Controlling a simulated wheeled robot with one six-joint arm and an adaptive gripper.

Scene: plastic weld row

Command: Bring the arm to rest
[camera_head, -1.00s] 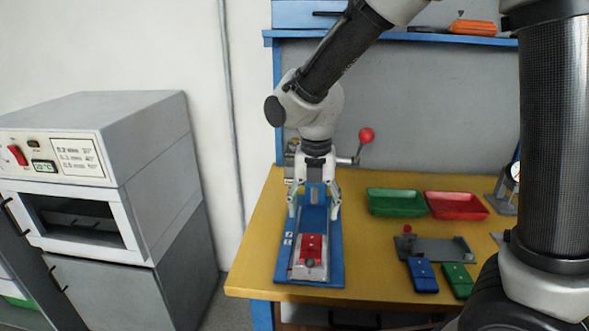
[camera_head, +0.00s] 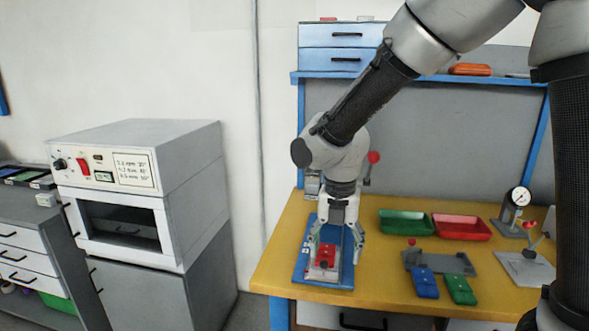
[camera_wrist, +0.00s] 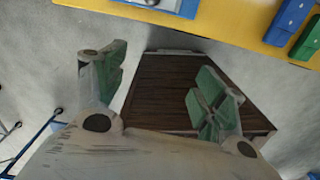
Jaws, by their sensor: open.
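My gripper (camera_head: 335,245) hangs pointing down in the head view, with its two fingers spread and nothing between them. There it overlaps the blue base (camera_head: 304,270) of a fixture that carries a red part (camera_head: 326,256). In the wrist view my gripper (camera_wrist: 158,95) shows open green pads, with floor and a brown wooden surface below. The table edge and a corner of the fixture are at the top of that view, so the gripper is out in front of the table. My arm is bent, reaching down from the upper right.
The yellow table (camera_head: 385,285) holds a green tray (camera_head: 404,229), a red tray (camera_head: 462,233), a blue part (camera_head: 424,284), a green part (camera_head: 460,290) and a dial gauge stand (camera_head: 508,222). A grey oven (camera_head: 125,180) stands left. Floor shows between oven and table.

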